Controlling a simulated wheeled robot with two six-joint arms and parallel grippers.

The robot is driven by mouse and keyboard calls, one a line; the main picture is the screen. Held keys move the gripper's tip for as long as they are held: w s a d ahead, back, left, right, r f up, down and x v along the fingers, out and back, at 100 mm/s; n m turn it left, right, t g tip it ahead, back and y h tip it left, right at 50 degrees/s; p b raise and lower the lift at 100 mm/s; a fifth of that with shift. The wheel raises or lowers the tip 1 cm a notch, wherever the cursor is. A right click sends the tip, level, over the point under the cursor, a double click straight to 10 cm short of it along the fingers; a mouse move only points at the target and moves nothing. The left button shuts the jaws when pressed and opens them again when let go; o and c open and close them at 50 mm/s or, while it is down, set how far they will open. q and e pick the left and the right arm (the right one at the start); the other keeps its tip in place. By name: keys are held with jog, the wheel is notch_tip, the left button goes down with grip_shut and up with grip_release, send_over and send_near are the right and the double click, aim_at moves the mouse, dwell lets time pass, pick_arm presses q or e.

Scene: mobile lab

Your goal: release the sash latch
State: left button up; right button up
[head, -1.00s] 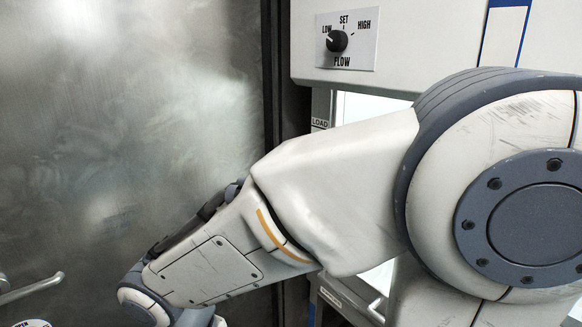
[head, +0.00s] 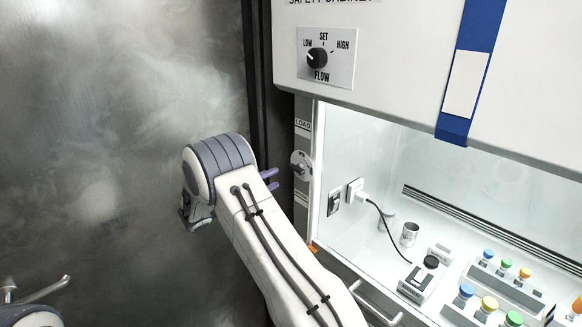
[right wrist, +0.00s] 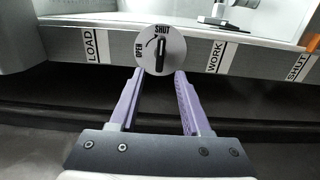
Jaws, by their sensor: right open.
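The sash latch (head: 302,165) is a small round plate on the cabinet's left post, beside the opening. In the right wrist view its white disc (right wrist: 168,62) carries the words OPEN at the left and SHUT at the top. Its dark handle (right wrist: 160,50) stands nearly upright, toward SHUT. My right gripper (head: 271,180) is open, with its purple fingers pointing at the latch from the left. In the right wrist view the fingertips (right wrist: 160,73) lie either side of the disc's lower part, with nothing between them gripped. My left gripper is not in view.
The post bears LOAD (right wrist: 90,46) and WORK (right wrist: 215,57) labels. A FLOW dial (head: 317,58) is on the cabinet front above. A steel door (head: 110,130) fills the left.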

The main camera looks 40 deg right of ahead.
aim_at(292, 170)
jog(key=d+p, duration=0.1)
jog(key=d, duration=0.1)
jog(key=d+p, duration=0.1)
jog(key=d, duration=0.1)
jog(key=d+p, duration=0.1)
jog(key=d, duration=0.2)
jog(key=shift+w+d+r, duration=0.1)
jog(key=shift+w, duration=0.15)
jog(key=shift+d, duration=0.4)
jog(key=shift+c, duration=0.3)
